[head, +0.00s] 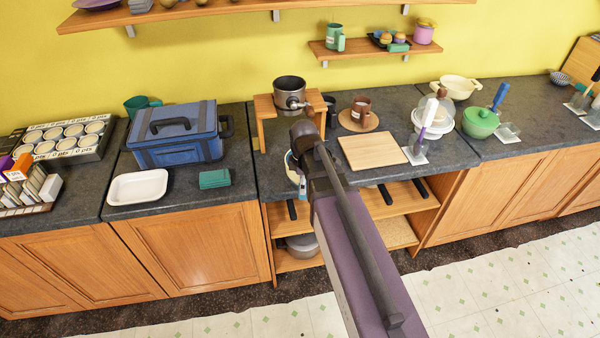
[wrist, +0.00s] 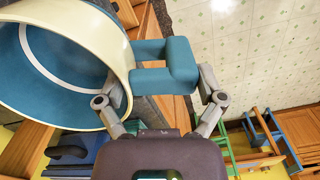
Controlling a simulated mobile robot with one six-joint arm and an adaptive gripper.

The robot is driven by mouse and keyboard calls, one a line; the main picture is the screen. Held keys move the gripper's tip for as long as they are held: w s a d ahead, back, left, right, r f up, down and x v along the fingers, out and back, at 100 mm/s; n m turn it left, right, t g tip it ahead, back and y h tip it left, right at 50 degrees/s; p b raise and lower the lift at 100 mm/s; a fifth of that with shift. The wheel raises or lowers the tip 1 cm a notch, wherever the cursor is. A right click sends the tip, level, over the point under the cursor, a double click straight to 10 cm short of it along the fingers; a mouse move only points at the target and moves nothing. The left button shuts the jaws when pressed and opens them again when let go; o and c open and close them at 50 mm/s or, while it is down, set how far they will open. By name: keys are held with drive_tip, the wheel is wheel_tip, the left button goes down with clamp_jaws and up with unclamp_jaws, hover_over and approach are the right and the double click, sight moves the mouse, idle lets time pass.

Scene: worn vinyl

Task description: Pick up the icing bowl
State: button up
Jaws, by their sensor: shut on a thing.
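A cream-walled bowl with a blue inside and a teal loop handle, which I take for the icing bowl (wrist: 62,62), fills the upper left of the wrist view. My gripper (wrist: 163,80) is shut on its handle, with one finger on each side. A white ring shows inside the bowl, and its left part is cut off by the frame edge. In the head view, the bowl (head: 292,168) shows only as a sliver beside my gripper (head: 306,160), at the counter's front edge. My arm hides the rest, and I cannot tell whether the bowl touches the counter.
A wooden stand (head: 264,134) with a dark pot (head: 289,90) is behind the gripper. A wooden board (head: 374,152) lies to the right, near a brown mug (head: 361,108). A blue box (head: 176,140), white tray (head: 138,187) and green block (head: 214,179) are left. Open shelves (head: 410,200) are below.

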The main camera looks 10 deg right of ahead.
drive_tip(key=shift+s, duration=0.65)
drive_tip(key=shift+s, duration=0.15)
idle(0.4)
drive_tip(key=shift+s+a+r, duration=0.1)
drive_tip(key=shift+s+a, duration=0.05)
drive_tip(key=shift+s, duration=0.25)
drive_tip(key=shift+w, duration=0.1)
